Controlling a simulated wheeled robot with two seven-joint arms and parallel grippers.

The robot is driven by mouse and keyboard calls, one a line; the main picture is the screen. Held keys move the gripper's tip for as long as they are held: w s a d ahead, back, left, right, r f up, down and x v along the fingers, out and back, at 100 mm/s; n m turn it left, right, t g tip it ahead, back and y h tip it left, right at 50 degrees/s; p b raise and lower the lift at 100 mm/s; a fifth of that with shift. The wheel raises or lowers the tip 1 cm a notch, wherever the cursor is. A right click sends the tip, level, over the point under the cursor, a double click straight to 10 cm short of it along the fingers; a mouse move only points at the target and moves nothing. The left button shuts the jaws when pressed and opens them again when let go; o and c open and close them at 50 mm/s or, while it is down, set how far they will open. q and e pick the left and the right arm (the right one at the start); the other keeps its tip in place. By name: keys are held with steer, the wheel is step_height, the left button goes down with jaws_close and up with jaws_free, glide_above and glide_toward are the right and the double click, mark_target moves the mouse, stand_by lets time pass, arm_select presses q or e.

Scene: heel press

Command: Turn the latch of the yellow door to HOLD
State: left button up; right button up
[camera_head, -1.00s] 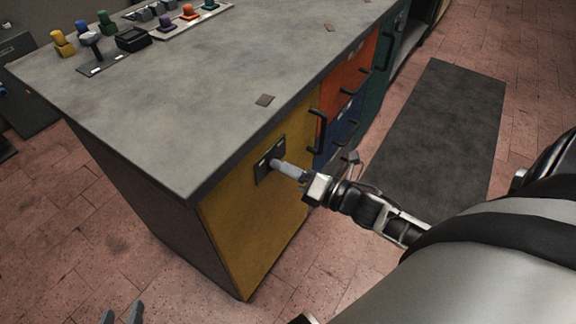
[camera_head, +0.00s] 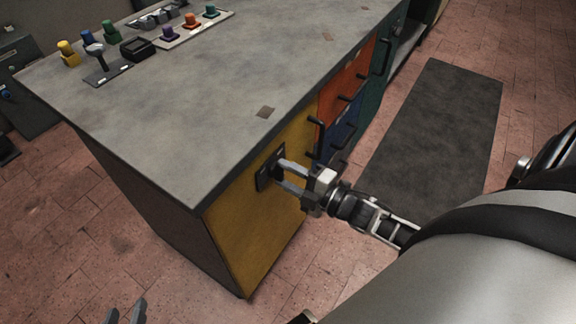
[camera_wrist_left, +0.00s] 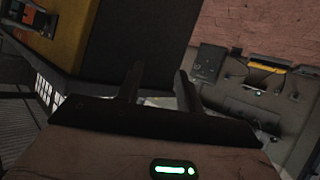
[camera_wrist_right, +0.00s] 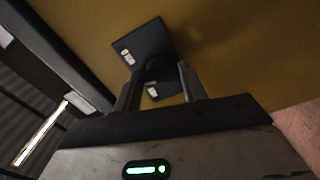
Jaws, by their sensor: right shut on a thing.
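The yellow door (camera_head: 258,232) is at the near end of the cabinet's front and looks shut. A dark latch plate (camera_wrist_right: 146,40) with two small white labels is on it; their words are too small to read. My right gripper (camera_head: 281,175) is at this plate with its two fingers one above the other. In the right wrist view its fingers (camera_wrist_right: 158,76) are shut on the dark latch (camera_wrist_right: 157,67), which they mostly hide, so its setting cannot be told. My left gripper (camera_head: 124,312) is low at the bottom edge, away from the door, its fingers (camera_wrist_left: 158,82) apart and empty.
The grey worktop (camera_head: 200,120) overhangs the door closely. An orange drawer (camera_head: 345,80) and a blue one (camera_head: 340,130) with black handles are just right of the latch. Colored knobs (camera_head: 192,20) stand at the back. A dark mat (camera_head: 435,130) lies on the floor.

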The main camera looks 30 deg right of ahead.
steer(key=shift+m+p, duration=0.3)
steer(key=shift+m, duration=0.7)
steer(key=shift+m+p, duration=0.3)
steer(key=shift+m, duration=0.8)
arm_select(q)
steer(key=shift+s+r, duration=0.1)
steer(key=shift+r, duration=0.05)
arm_select(e)
steer(key=shift+m, duration=0.9)
arm_select(q)
steer(key=shift+a, duration=0.1)
arm_select(e)
steer(key=shift+m, duration=0.3)
arm_select(q)
steer(key=shift+r, duration=0.1)
steer(key=shift+r, duration=0.1)
arm_select(e)
steer(key=o, duration=1)
arm_select(q)
steer(key=shift+p, duration=0.35)
arm_select(e)
steer(key=v, duration=1.6)
steer(key=shift+f, duration=0.1)
